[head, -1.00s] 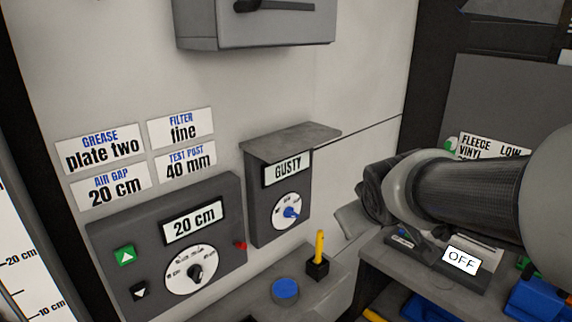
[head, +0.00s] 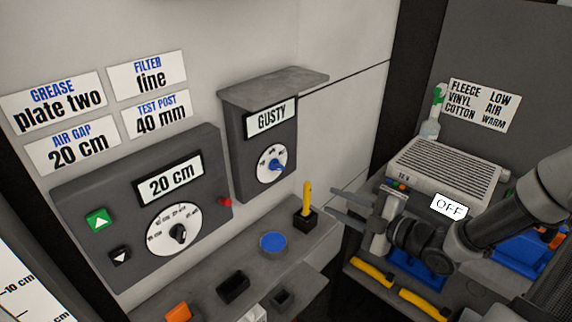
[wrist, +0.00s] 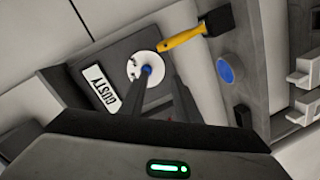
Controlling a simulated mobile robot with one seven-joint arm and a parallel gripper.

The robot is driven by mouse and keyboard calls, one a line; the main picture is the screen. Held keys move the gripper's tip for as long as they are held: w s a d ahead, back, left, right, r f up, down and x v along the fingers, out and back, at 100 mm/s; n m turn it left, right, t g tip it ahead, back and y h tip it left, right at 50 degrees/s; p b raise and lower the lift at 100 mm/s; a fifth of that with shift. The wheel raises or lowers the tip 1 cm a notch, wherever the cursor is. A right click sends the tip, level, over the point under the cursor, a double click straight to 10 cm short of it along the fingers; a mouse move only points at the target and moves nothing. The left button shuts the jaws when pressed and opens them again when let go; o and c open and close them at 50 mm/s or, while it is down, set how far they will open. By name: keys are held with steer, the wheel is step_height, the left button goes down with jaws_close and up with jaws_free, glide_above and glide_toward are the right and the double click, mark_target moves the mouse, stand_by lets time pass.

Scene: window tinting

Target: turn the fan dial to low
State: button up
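A dark box labelled GUSTY (head: 262,150) is on the wall in the head view. Its white round dial (head: 264,174) has a blue knob (head: 275,165) pointing to the right; the dial's small markings are too small to read. The dial also shows in the wrist view (wrist: 134,66), beyond my fingers, with the knob partly covered. My gripper (head: 333,201) is open and empty, fingers pointing left toward the wall, right of the GUSTY box and apart from it.
A yellow-handled brush (head: 307,198) stands upright in a black holder on the ledge below the dial, near my fingers. A blue disc (head: 273,242) lies left of it. A panel reading 20 cm (head: 172,183) is left. A grilled unit (head: 445,172) and OFF sign (head: 449,206) are right.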

steer(key=s+r+y, duration=0.1)
steer(key=r+y, duration=0.1)
steer(key=n+t+p, duration=0.1)
steer(key=p, duration=0.1)
glide_toward(281, 169)
steer(key=x, duration=0.8)
steer(key=shift+w+a, duration=0.1)
jaws_close()
